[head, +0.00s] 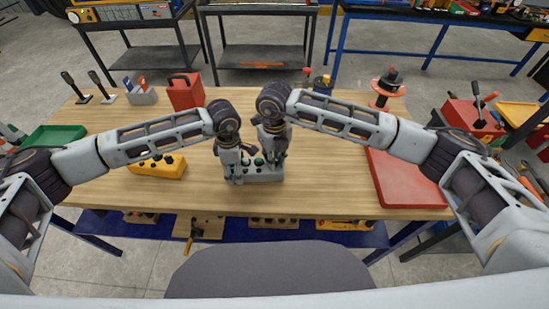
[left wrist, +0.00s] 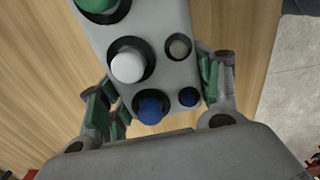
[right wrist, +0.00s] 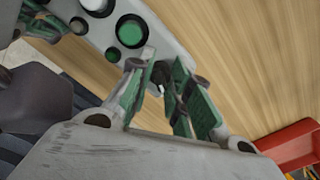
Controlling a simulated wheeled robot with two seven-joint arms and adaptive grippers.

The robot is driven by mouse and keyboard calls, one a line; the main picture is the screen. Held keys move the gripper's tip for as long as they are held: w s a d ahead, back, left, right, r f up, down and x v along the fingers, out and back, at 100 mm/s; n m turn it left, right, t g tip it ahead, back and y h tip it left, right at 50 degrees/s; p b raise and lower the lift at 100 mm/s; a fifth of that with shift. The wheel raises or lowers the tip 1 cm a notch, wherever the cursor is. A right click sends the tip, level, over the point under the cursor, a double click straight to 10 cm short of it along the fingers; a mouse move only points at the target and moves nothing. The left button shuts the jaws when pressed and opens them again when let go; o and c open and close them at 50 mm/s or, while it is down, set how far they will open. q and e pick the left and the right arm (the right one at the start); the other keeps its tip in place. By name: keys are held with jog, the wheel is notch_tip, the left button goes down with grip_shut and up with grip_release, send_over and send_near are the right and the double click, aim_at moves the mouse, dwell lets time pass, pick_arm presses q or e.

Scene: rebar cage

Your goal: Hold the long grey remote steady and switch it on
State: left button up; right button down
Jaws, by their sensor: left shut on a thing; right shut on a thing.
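The long grey remote (head: 263,175) lies near the table's front edge, under both grippers. The left wrist view shows its face (left wrist: 165,25) with green, white and blue buttons and smaller ones beside them. My left gripper (head: 234,174) is shut across the remote's blue-button end, one finger on each side. My right gripper (head: 272,155) is at the other end, near a green button (right wrist: 131,32). Its green-padded fingers (right wrist: 165,75) are close together on a small pale part at the remote's end. The fingers hide most of this part, and I cannot tell its switch position.
A yellow control box (head: 158,168) lies to the left. A red case (head: 187,92) and joysticks (head: 88,85) stand at the back left. A red tray (head: 400,180) and a red spool (head: 388,85) are on the right. The table's middle back is clear.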

jog(key=c, duration=1.3)
grip_release()
jog(key=shift+o, duration=0.2)
